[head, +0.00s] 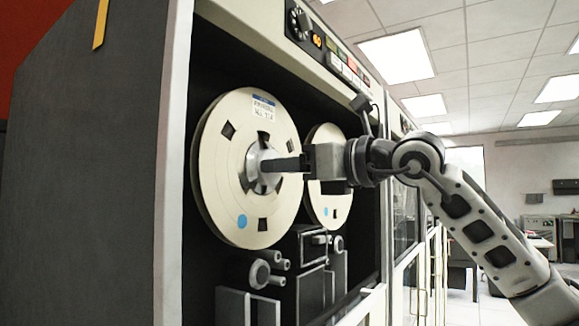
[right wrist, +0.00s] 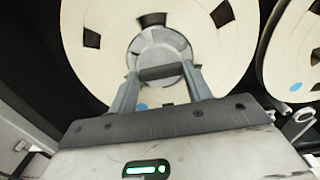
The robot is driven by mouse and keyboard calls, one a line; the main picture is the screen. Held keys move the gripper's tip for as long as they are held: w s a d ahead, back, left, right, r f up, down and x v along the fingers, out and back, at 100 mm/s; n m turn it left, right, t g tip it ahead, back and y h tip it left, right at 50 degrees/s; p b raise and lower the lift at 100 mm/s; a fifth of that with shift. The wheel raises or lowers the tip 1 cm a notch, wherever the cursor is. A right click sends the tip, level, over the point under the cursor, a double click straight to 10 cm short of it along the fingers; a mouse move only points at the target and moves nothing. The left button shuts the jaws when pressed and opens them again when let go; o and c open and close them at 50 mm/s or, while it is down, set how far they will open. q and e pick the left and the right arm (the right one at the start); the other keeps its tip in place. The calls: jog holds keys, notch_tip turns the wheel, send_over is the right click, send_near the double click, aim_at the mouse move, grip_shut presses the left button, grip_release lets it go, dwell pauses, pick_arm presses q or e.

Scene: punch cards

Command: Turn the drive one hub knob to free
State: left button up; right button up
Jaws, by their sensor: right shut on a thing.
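The near tape reel (head: 222,190), cream with a blue dot and a paper label, is mounted in the open tape drive. Its grey hub knob (head: 252,165) is at the reel's centre. My right gripper (head: 290,164) reaches in from the right, its fingers at the hub. In the right wrist view, the right gripper (right wrist: 162,78) is shut on the raised bar of the hub knob (right wrist: 160,42), with a finger on each side. I cannot read any knob marking. My left gripper is not in view.
A second cream reel (head: 330,203) sits just right of the first, partly behind my gripper. Black guide rollers (head: 262,273) and a head block stand below the reels. A control panel (head: 330,45) with buttons runs above. The cabinet's side wall (head: 90,170) bounds the left.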

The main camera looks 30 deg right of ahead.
pick_arm(q)
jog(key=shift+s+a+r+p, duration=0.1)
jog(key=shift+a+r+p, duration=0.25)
jog(key=shift+p, duration=0.85)
pick_arm(e)
jog(key=shift+n, duration=8.6)
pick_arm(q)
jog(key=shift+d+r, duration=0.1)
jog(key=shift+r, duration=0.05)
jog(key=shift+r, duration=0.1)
pick_arm(e)
jog(key=o, duration=1)
